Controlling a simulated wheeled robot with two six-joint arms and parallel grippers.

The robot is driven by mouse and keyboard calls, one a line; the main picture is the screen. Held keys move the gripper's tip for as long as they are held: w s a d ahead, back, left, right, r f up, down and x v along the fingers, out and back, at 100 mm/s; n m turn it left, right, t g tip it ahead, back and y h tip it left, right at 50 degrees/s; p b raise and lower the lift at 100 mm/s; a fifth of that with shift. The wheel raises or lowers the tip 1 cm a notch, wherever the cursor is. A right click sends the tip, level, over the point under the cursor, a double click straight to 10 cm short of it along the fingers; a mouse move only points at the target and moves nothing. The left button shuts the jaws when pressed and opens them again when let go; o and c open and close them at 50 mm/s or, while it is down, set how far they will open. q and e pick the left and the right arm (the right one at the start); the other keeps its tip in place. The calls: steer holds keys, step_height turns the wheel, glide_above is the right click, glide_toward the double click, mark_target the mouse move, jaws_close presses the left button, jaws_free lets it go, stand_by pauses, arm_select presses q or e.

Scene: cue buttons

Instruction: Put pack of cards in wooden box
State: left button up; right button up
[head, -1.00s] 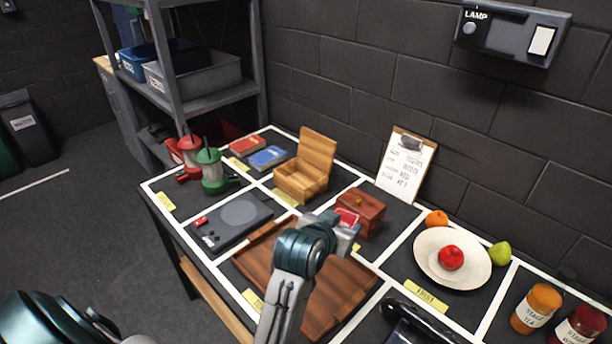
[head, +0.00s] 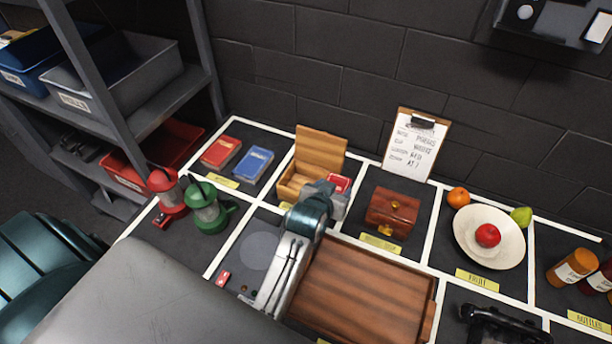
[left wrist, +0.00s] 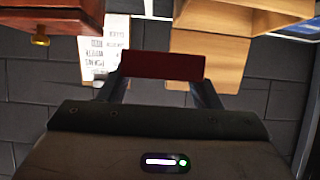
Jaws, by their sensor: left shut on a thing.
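The wooden box (head: 291,183) is light wood and stands at the back of the table, its lid raised against the wall side. My left gripper (head: 333,193) is shut on a red pack of cards (head: 339,183) by the box's right front corner. The pack looks above table height; I cannot tell whether it overlaps the opening. In the left wrist view, the pack (left wrist: 162,65) is between the two fingers, and the box (left wrist: 208,58) is right behind it. The gripper hides part of the box's front. My right gripper is not in view.
A dark red-brown chest (head: 392,212) with a gold knob stands right of the box. Red (head: 221,151) and blue (head: 254,163) books lie to its left, near two lanterns (head: 207,207). A brown wooden tray (head: 365,290) lies in front. A clipboard (head: 412,146) leans behind.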

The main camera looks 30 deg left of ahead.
arm_select(q)
steer(key=s+d+f+p, duration=0.3)
steer(key=s+f+p, duration=0.1)
steer(key=p, duration=0.1)
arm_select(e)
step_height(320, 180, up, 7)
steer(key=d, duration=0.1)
arm_select(q)
steer(key=w+a+b, duration=0.1)
steer(key=w+a, duration=0.2)
steer(key=a, duration=0.1)
steer(key=w+a+f+b, duration=0.1)
steer(key=w+a, duration=0.2)
steer(key=a, duration=0.1)
steer(key=w+a+f+b, duration=0.1)
steer(key=w+a, duration=0.1)
steer(key=a, duration=0.2)
steer(key=shift+w+a+f, duration=0.2)
steer(key=shift+w+a, duration=0.1)
steer(key=shift+w, duration=0.1)
steer(key=shift+w+a, duration=0.35)
steer(key=shift+a, duration=0.1)
step_height(320, 180, down, 3)
steer(key=b, duration=0.4)
steer(key=shift+d+f, duration=0.1)
steer(key=shift+f, duration=0.1)
steer(key=shift+r, duration=0.1)
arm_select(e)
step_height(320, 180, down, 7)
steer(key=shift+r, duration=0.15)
